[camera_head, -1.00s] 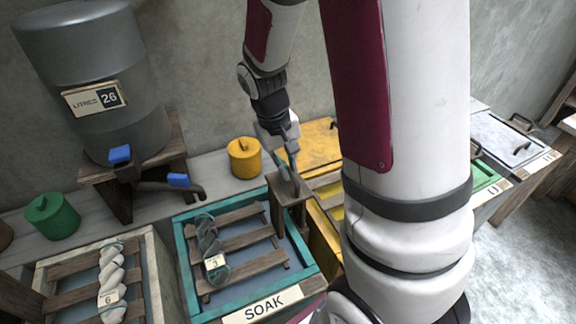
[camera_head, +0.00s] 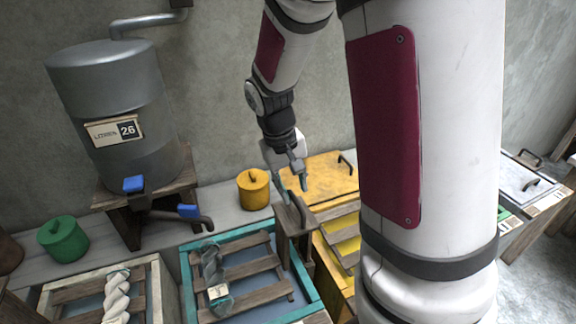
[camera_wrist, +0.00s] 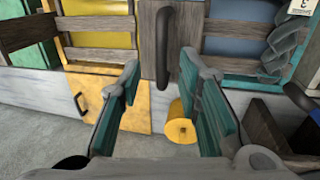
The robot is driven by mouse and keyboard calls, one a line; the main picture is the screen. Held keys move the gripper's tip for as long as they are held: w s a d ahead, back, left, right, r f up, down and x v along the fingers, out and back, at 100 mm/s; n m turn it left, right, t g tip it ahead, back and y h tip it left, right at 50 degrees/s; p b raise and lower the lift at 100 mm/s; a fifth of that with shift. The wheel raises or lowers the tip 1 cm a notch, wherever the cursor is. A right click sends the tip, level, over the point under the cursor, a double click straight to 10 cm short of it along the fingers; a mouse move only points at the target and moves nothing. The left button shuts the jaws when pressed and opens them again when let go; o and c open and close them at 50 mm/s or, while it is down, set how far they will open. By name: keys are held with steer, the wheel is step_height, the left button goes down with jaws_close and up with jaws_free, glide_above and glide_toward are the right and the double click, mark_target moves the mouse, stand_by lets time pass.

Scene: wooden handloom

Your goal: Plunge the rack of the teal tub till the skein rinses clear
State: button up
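The teal tub (camera_head: 230,241) stands at the bottom centre of the head view, with a slatted wooden rack (camera_head: 250,270) in it. A grey-teal twisted skein (camera_head: 213,262) with a pale tag lies across the slats. A wooden post with a dark upright handle (camera_wrist: 164,45) rises at the tub's right side. My gripper (camera_head: 292,190) is over this post. In the wrist view my gripper (camera_wrist: 160,64) is open, its teal-padded fingers spread to either side of the handle's line. I cannot tell how deep the handle sits between them; no finger visibly touches it.
A grey tank (camera_head: 115,105) reading 26 stands on a wooden stand at left, with blue-handled taps. A yellow pot (camera_head: 253,188) and green pot (camera_head: 63,239) sit on the ledge. A yellow tub (camera_head: 345,235) adjoins the post. Another tub holds a white skein (camera_head: 117,297).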

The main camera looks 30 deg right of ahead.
step_height(320, 180, up, 10)
steer(key=a, duration=0.2)
steer(key=shift+w+f, duration=0.15)
steer(key=shift+f, duration=0.05)
stand_by(1.0)
steer(key=s+a+r+n+t+y, duration=0.1)
steer(key=s+a+r+t, duration=0.1)
steer(key=s, duration=0.6)
steer(key=s+a+r+n+t+y, duration=0.1)
steer(key=s+a+r+t, duration=0.2)
steer(key=s+a+r, duration=0.2)
steer(key=s+a, duration=0.2)
steer(key=s, duration=0.1)
steer(key=shift+r, duration=0.15)
steer(key=shift+a, duration=0.1)
